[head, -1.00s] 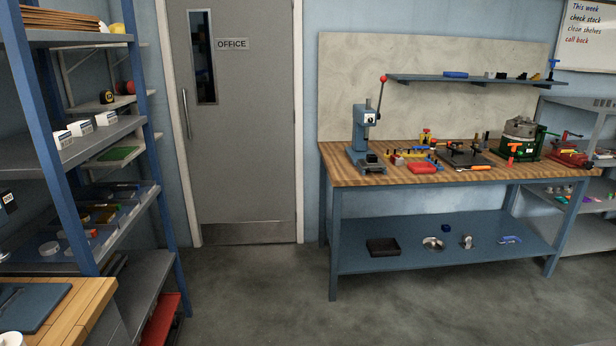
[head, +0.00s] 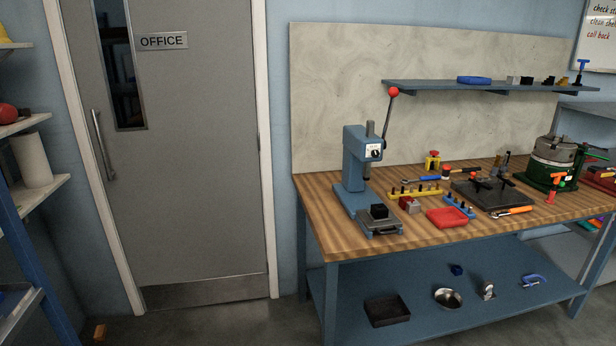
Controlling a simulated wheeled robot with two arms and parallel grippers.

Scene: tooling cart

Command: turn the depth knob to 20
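A blue bench press (head: 358,172) stands at the left end of the wooden workbench, with a red-balled lever (head: 393,92) rising on its right. A small black knob (head: 376,153) sits on a white plate on the front of the press head. It looks like the depth knob, but its scale and setting are too small to read. A black block (head: 379,212) rests on the press's base plate. Neither of my grippers is in view.
The workbench (head: 300,206) carries a red tray (head: 447,217), a dark plate fixture (head: 493,194), loose tools and a green-based chuck unit (head: 553,163). A wall shelf (head: 430,87) hangs above. Grey floor (head: 215,325) lies open before the office door (head: 180,200).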

